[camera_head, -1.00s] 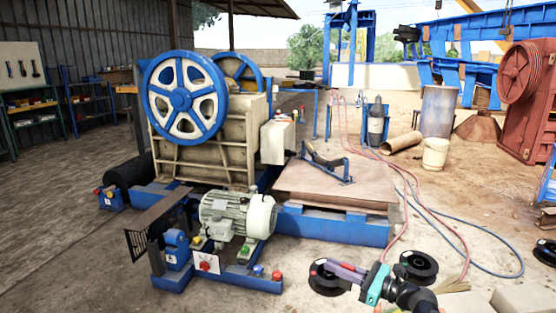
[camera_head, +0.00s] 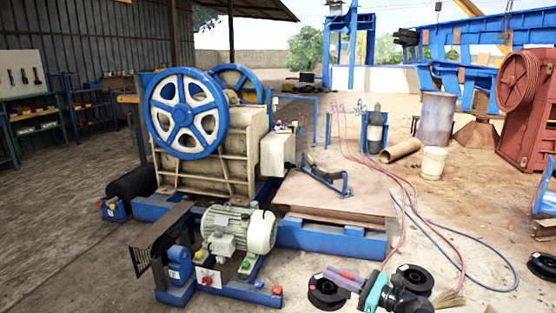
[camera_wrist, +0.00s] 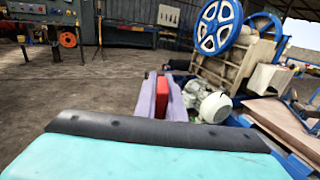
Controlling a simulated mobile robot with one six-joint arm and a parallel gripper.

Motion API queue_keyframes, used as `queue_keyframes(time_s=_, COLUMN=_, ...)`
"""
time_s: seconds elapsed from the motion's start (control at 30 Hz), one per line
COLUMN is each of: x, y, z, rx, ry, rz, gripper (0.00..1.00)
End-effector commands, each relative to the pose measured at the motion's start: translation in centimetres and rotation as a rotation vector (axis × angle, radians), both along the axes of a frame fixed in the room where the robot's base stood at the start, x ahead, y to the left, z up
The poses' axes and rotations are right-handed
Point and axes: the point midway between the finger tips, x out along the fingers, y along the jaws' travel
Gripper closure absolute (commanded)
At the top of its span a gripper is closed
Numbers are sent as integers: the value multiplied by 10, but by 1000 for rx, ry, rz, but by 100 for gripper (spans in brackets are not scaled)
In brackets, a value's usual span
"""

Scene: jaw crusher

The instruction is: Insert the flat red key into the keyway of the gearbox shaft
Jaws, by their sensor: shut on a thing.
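My gripper (camera_head: 345,280) is at the lower middle right of the head view, with purple fingers and a teal body. In the wrist view, its purple fingers (camera_wrist: 168,97) are shut on a flat red piece, the red key (camera_wrist: 167,100). A small blue housing (camera_head: 179,266) beside the grey motor (camera_head: 240,231) may be the gearbox. Its shaft and keyway are too small or hidden to tell. The gripper is well to the right of this housing, apart from it.
The crusher with blue flywheels (camera_head: 186,113) stands behind the motor. A wooden-topped platform (camera_head: 335,197) on a blue frame is to its right. Black reels (camera_head: 413,279) lie near my gripper. Red and blue hoses (camera_head: 455,232) cross the ground. Open floor lies at left.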

Motion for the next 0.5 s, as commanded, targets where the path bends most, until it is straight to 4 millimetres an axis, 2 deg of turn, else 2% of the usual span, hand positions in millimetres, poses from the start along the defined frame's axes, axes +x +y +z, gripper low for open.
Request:
queue_keyframes(time_s=0.03, x=0, y=0, z=11, rx=1, ry=-1, rz=0, gripper=100)
queue_keyframes(time_s=0.2, x=0, y=0, z=26, rx=0, ry=-1, rz=0, gripper=100)
queue_keyframes(time_s=0.5, x=-1, y=0, z=41, rx=1, ry=-1, rz=0, gripper=100)
